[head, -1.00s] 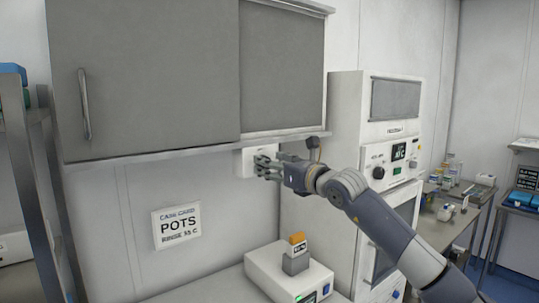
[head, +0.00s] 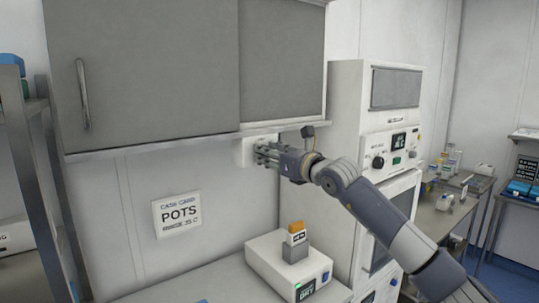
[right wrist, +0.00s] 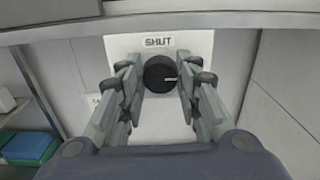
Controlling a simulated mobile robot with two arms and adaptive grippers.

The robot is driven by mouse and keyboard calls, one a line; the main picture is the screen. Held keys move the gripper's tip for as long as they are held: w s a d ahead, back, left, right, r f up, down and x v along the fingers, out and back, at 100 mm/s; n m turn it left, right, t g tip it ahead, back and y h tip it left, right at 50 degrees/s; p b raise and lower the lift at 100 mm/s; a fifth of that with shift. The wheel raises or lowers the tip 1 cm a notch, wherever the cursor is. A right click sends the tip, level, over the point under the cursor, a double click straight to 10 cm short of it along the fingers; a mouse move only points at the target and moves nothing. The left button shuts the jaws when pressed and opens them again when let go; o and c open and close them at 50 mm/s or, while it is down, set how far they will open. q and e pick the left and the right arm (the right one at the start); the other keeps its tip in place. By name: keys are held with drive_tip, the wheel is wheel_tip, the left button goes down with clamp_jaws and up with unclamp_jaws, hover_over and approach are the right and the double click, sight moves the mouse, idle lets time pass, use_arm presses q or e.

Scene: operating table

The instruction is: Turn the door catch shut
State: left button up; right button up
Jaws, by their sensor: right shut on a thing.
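The door catch is a round black knob (right wrist: 158,76) with a short white mark pointing right. It sits on a white plate (right wrist: 203,46), with the word SHUT printed above the knob. In the head view the plate shows as a white box (head: 242,152) under the wall cabinet, and my fingers hide the knob. My right gripper (head: 261,153) is shut on the knob, with its fingers on the left and right sides of it in the right wrist view (right wrist: 160,82). My left gripper is not in view.
A white device (head: 270,265) stands on the counter below. A tall white machine (head: 345,100) stands to the right. A POTS card (head: 177,214) is on the wall.

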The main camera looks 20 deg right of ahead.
drive_tip(key=n+b, duration=0.4)
drive_tip(key=n, duration=0.4)
drive_tip(key=n+b, duration=0.5)
drive_tip(key=n, duration=0.4)
drive_tip(key=shift+s+a+f+n, duration=0.1)
drive_tip(key=shift+a+f+n, duration=0.1)
drive_tip(key=shift+n, duration=0.1)
drive_tip(key=shift+c, duration=0.2)
idle(0.4)
drive_tip(key=o, duration=1.1)
drive_tip(key=shift+c, duration=0.2)
drive_tip(key=v, duration=1.2)
